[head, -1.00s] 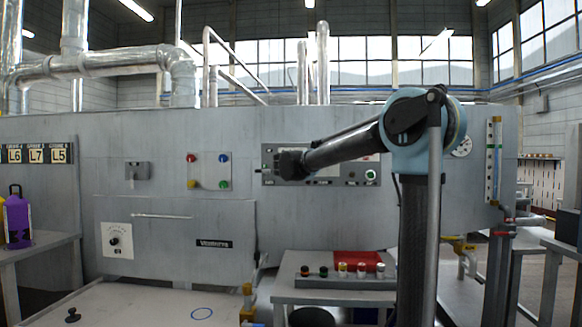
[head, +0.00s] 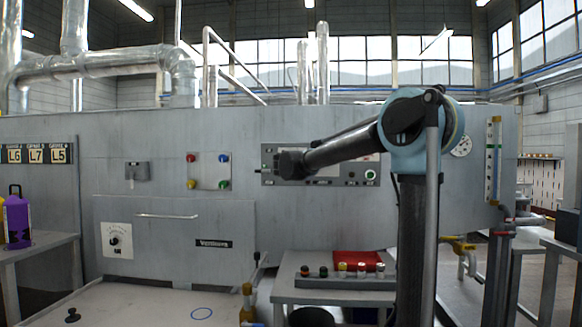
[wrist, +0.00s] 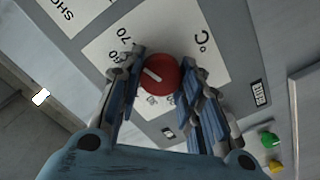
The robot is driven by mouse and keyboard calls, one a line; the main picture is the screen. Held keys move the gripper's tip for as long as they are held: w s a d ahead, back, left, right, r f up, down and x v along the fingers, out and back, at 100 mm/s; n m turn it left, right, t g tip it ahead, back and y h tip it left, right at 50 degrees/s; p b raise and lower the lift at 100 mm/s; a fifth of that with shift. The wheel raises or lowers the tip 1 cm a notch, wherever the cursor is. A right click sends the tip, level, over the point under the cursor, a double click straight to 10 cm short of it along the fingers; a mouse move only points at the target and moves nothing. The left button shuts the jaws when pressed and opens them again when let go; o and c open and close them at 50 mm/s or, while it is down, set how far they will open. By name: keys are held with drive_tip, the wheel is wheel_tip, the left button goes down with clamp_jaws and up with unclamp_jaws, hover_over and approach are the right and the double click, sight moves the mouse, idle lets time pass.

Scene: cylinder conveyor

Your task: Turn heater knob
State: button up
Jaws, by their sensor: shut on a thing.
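The heater knob (wrist: 160,76) is round and red with a white pointer line. It shows in the wrist view in front of a white dial plate (wrist: 98,52) marked with numbers and °C. My gripper (wrist: 165,73) has one finger on each side of the knob and is shut on it. The pointer line slants toward the left of the picture. In the head view my arm reaches left across the grey control panel (head: 352,179). The knob and my fingertips cannot be made out there.
Green and yellow buttons (wrist: 270,148) sit to the lower right in the wrist view. In the head view a table (head: 283,292) stands below with a strip of coloured knobs (head: 345,275) and a red tray (head: 357,260). Another dial (head: 117,240) is on the left cabinet.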

drive_tip(key=shift+a+f+n, duration=0.1)
drive_tip(key=shift+f+n, duration=0.05)
drive_tip(key=shift+n, duration=3.65)
drive_tip(key=shift+s, duration=0.1)
drive_tip(key=o, duration=1.1)
drive_tip(key=shift+c, duration=0.2)
drive_tip(key=s, duration=1.1)
drive_tip(key=shift+s+a, duration=0.2)
drive_tip(key=shift+s, duration=0.15)
drive_tip(key=shift+f, duration=0.1)
